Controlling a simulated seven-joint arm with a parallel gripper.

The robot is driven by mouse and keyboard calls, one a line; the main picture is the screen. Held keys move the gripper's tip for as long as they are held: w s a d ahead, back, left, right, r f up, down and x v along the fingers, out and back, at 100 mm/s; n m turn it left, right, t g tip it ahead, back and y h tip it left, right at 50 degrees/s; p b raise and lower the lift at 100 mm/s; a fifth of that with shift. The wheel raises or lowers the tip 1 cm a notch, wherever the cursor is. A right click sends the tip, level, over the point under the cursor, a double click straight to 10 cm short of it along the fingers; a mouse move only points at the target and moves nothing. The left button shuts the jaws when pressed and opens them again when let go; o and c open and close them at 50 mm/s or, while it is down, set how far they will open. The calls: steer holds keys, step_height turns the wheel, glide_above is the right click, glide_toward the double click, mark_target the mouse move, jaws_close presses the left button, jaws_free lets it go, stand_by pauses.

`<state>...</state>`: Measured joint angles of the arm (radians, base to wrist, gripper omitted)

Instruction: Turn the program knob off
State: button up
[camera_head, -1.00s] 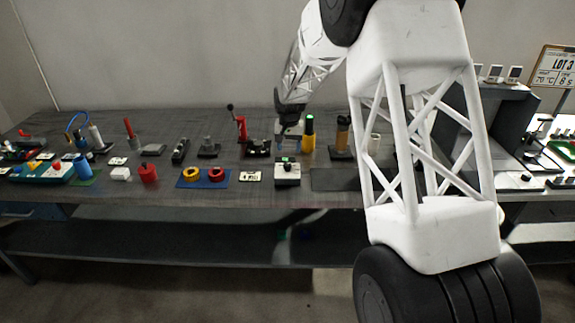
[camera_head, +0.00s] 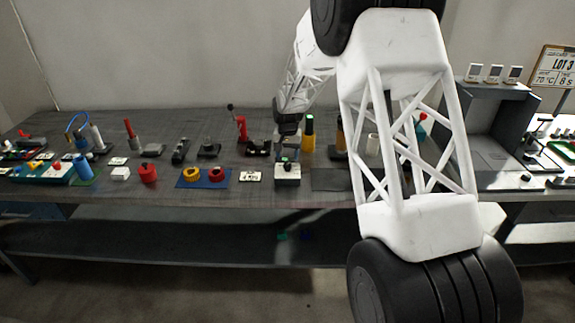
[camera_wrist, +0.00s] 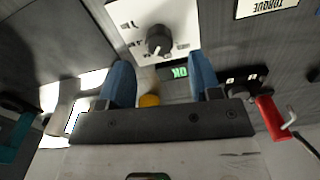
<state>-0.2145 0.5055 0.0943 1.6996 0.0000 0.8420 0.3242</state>
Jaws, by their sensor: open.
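The program knob (camera_wrist: 158,40) is a dark round knob with a pale pointer mark on a white panel (camera_wrist: 127,18). Below it in the wrist view is a small display (camera_wrist: 179,72) with green lit letters that look like ON, seen upside down. In the head view the knob's box (camera_head: 288,181) stands near the bench's front edge; the knob itself is too small to make out clearly. My gripper (camera_wrist: 160,61) is open, its two blue fingers apart, with the knob just beyond and between the fingertips. I see no contact. In the head view my gripper (camera_head: 288,150) is above the box.
A yellow-banded dark cylinder (camera_head: 308,132) stands behind the box to the right. A red-handled device (camera_head: 241,128) stands behind left. A dark flat plate (camera_head: 328,180) lies right.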

mark_target(287, 164)
steer(key=shift+f, duration=2.5)
steer(key=shift+c, duration=0.2)
steer(key=c, duration=0.9)
steer(key=shift+n, duration=0.4)
steer(key=shift+r+n, duration=0.1)
steer(key=shift+n, duration=1.1)
steer(key=shift+a+n, duration=0.1)
steer(key=shift+n, duration=2.2)
